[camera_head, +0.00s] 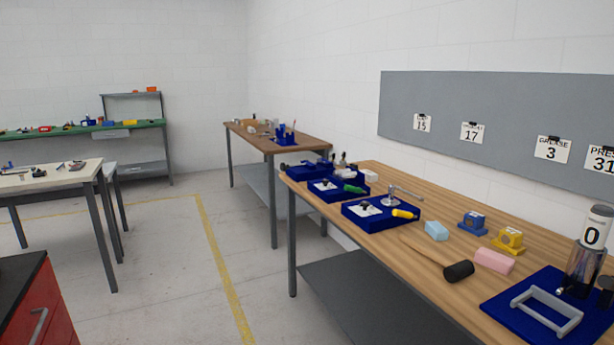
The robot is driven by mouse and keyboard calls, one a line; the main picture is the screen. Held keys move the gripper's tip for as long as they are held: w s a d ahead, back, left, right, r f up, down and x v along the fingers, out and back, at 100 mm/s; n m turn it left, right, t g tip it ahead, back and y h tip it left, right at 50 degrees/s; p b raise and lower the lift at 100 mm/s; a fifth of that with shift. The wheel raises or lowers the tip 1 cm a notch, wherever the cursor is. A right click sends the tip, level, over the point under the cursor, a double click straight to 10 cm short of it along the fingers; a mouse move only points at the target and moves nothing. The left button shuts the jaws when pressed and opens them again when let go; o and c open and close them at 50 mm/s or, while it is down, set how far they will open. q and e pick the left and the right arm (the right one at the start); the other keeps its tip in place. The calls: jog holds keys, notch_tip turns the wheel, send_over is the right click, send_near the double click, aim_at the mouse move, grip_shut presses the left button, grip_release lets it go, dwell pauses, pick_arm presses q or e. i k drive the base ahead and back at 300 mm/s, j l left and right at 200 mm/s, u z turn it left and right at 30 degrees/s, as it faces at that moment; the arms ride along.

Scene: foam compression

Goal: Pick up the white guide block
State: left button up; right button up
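I cannot tell for certain which thing is the white guide block. A small white block (370,175) lies at the far end of the wooden workbench, behind the blue trays. A pale grey-white open frame (546,312) lies on the blue mat (497,307) at the near right. White plates also sit in the middle blue tray (322,195) and the nearer blue tray (383,219). Neither of my grippers shows in this view.
The wooden workbench (400,241) also holds a black-headed mallet (458,271), a pink block (494,261), a light blue block (436,231), a blue fixture (472,222), a yellow fixture (508,240) and a clear cylinder (583,270). Open floor (180,275) lies to the left.

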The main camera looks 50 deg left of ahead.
aim_at(370, 177)
jog(key=u, duration=1.15)
jog(key=i+j, duration=0.15)
jog(key=i, duration=0.25)
